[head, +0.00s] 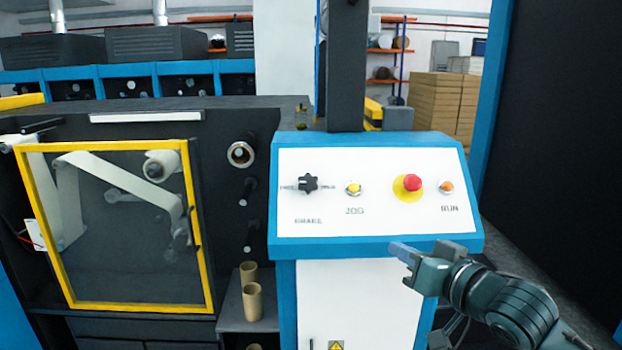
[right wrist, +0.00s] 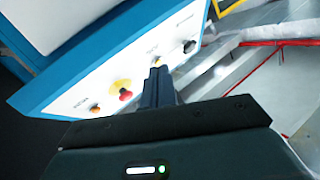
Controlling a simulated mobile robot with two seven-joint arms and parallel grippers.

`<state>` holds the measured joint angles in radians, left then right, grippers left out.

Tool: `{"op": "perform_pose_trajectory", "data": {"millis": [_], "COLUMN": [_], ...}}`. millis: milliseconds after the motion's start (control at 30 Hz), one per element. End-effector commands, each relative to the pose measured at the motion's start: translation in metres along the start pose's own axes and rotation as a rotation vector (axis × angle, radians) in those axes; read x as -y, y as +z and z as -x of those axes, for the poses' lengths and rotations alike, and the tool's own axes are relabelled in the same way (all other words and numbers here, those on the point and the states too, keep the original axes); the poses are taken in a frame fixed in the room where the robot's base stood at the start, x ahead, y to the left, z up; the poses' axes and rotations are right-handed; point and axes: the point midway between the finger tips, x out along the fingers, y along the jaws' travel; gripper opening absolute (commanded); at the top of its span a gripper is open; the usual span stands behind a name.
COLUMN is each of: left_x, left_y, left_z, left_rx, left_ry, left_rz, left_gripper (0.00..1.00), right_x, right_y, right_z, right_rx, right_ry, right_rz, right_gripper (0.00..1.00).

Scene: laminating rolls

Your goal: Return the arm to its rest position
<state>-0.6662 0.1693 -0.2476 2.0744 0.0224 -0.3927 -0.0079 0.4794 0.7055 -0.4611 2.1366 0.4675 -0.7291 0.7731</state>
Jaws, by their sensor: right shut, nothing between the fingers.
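My right gripper (head: 402,250) is shut and empty in front of the lower right edge of the control panel (head: 330,223) in the head view. Its closed fingers also show in the right wrist view (right wrist: 158,80), with the panel behind them. The arm comes in from the lower right. My left gripper is not in view.
A yellow-framed guard door (head: 205,255) covers white web and rollers on the left. Cardboard cores (head: 252,302) stand on a shelf beside the console. A dark panel (head: 560,150) stands at right. Stacked boxes (head: 440,105) are far behind.

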Motion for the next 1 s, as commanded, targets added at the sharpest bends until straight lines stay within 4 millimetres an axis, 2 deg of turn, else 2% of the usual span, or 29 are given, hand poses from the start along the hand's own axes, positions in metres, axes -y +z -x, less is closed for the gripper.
{"op": "perform_pose_trajectory", "data": {"millis": [33,167,267,300,367,400,500,600,700,800,1000], "left_x": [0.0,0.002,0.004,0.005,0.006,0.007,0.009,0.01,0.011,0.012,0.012], "left_y": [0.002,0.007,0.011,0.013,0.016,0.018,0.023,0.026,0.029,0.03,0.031], "left_z": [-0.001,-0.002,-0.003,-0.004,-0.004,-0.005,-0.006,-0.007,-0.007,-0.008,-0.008], "left_rx": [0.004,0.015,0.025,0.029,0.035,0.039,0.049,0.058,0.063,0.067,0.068], "left_ry": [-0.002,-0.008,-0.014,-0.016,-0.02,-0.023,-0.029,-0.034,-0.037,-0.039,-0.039], "left_rz": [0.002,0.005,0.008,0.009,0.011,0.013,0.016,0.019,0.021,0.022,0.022], "left_gripper": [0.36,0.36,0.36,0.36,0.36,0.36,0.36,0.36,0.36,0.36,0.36], "right_x": [-0.003,-0.013,-0.021,-0.023,-0.027,-0.028,-0.03,-0.028,-0.025,-0.022,-0.021], "right_y": [0.024,0.088,0.149,0.175,0.214,0.239,0.3,0.349,0.382,0.4,0.408], "right_z": [-0.002,0.0,0.01,0.017,0.03,0.04,0.073,0.107,0.135,0.153,0.16], "right_rx": [0.02,0.063,0.108,0.131,0.167,0.193,0.27,0.345,0.406,0.444,0.461], "right_ry": [0.005,0.03,0.066,0.084,0.115,0.135,0.188,0.232,0.261,0.276,0.282], "right_rz": [-0.006,0.008,0.025,0.033,0.05,0.063,0.098,0.137,0.169,0.193,0.206], "right_gripper": [0.0,0.0,0.0,0.0,0.0,0.0,0.0,0.0,0.0,0.0,0.0]}}
